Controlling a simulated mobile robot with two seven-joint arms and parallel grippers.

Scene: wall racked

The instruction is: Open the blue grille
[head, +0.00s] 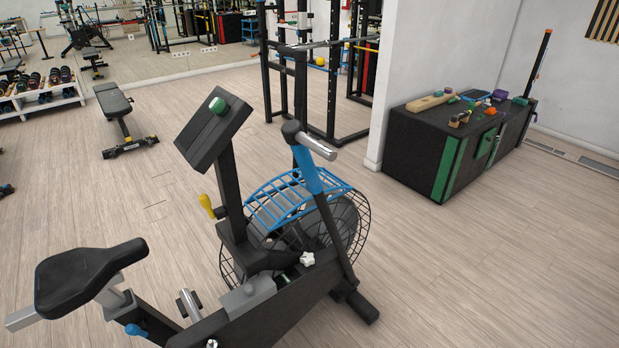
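The blue grille (292,196) is a curved slatted panel on top of the black wire fan cage (358,226) of an exercise bike. It lies along the curve of the cage and looks closed, though the bike's post and handle hide parts of it. A handle lever with a blue sleeve (308,172) rises in front of the grille. Neither of my grippers shows in the head view.
The bike's black seat (87,274) is at the lower left. A black cabinet (408,153) with small items on top stands by the wall at right. A bench (116,105) and a rack stand behind. Wooden floor right of the bike is clear.

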